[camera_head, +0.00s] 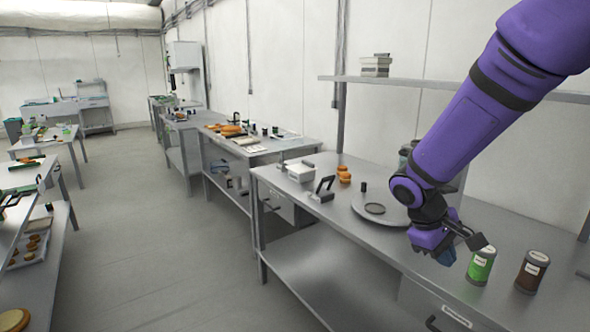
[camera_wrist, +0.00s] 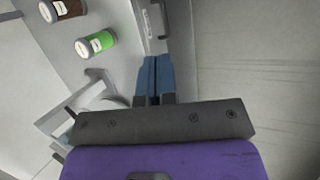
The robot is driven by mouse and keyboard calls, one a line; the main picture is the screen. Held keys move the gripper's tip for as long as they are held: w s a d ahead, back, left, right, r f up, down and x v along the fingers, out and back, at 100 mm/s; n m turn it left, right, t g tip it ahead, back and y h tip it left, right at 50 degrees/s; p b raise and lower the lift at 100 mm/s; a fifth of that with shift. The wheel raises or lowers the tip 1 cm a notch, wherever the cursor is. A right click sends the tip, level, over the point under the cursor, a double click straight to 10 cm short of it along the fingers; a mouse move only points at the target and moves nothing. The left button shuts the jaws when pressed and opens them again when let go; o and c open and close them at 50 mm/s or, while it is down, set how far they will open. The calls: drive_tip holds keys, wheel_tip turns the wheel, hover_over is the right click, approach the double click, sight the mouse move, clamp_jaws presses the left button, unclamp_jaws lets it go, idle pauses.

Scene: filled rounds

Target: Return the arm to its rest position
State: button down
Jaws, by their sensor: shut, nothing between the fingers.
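My purple arm reaches down from the upper right of the head view. My gripper (camera_head: 446,257) is over the front part of the steel counter (camera_head: 345,226), to the left of a green can. In the wrist view my gripper (camera_wrist: 154,62) shows its two blue fingers pressed together with nothing between them. The counter's front edge and a drawer handle lie below the fingers.
The green can (camera_head: 481,266) and a brown can (camera_head: 532,271) stand upright close to my gripper. A round grey plate (camera_head: 397,216) lies behind it. A wall shelf (camera_head: 440,86) runs above the counter. The floor aisle (camera_head: 165,250) at left is clear.

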drive_tip(key=s+r+m+t+y, duration=0.5)
drive_tip(key=s+r+m+t, duration=0.1)
drive_tip(key=s+r, duration=1.1)
drive_tip(key=shift+s+y, duration=0.4)
drive_tip(key=shift+s, duration=0.85)
drive_tip(key=shift+d+r, duration=0.1)
drive_tip(key=shift+d, duration=0.05)
